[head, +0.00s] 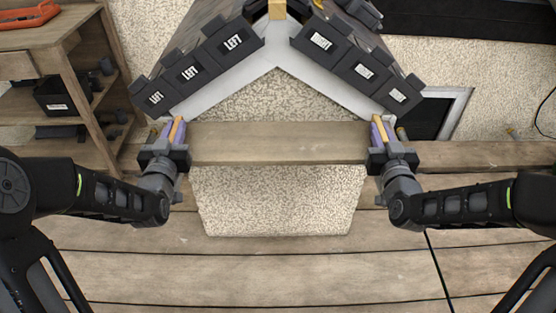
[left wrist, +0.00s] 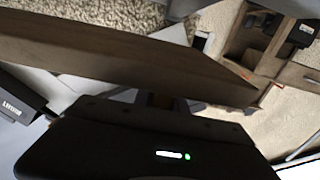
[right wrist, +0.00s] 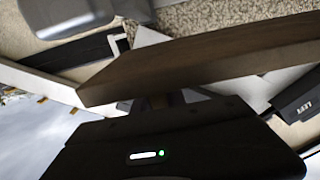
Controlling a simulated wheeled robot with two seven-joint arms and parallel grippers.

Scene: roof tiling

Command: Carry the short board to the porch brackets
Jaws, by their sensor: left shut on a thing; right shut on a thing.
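The short board (head: 278,143) is a plain wooden plank held level in front of the small gabled roof model. My left gripper (head: 174,140) is shut on its left end and my right gripper (head: 382,140) is shut on its right end. The board also spans the left wrist view (left wrist: 120,55) and the right wrist view (right wrist: 200,58), close to each gripper body. The porch brackets cannot be clearly made out; the board and grippers may hide them.
The roof model has dark tiles, some marked LEFT (head: 232,41), above white gable trim (head: 240,76). A speckled wall block (head: 275,200) stands below the board. A wooden shelf (head: 75,65) with dark bins is at the left. Plank flooring (head: 270,275) lies clear in front.

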